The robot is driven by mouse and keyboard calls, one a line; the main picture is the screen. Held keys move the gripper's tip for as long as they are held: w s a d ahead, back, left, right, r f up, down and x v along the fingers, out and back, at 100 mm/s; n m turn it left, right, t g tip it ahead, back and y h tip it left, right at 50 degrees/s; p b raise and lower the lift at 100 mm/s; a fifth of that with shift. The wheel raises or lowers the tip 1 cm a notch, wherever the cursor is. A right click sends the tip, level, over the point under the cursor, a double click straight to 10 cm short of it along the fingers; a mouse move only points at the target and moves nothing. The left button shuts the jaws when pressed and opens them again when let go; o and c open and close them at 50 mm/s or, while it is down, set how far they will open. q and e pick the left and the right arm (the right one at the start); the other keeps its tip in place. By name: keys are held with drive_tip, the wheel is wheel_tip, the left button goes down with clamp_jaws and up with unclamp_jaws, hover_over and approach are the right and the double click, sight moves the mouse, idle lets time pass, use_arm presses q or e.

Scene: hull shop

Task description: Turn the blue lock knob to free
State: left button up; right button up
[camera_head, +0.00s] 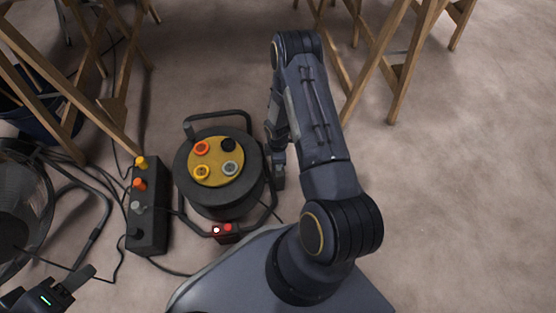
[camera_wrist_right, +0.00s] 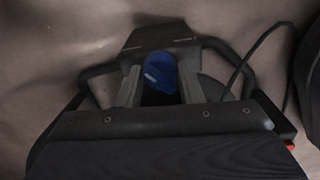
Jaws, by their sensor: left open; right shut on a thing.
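The blue lock knob (camera_wrist_right: 160,74) shows in the right wrist view between the two fingers of my right gripper (camera_wrist_right: 159,88), which is shut on it. Its turned position cannot be told from this view. In the head view the knob is hidden; my right arm reaches down to the right side of a black cable reel (camera_head: 213,200), where the right gripper (camera_head: 278,177) is partly covered by the arm. My left gripper (camera_head: 66,287) is open and empty at the bottom left corner of the head view, away from the reel.
The reel has a yellow socket plate (camera_head: 216,177) and a red switch (camera_head: 226,232). A black box with coloured knobs (camera_head: 148,222) stands left of it. A fan (camera_head: 22,205) and loose cables lie further left. Wooden trestles (camera_head: 402,75) stand behind. The floor at right is clear.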

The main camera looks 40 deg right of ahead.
drive_tip(key=shift+n, duration=0.6)
drive_tip(key=o, duration=1)
drive_tip(key=shift+c, duration=0.2)
wheel_tip(320, 180, up, 7)
drive_tip(key=p, duration=0.3)
drive_tip(key=shift+f, duration=0.15)
drive_tip(key=shift+r, duration=0.55)
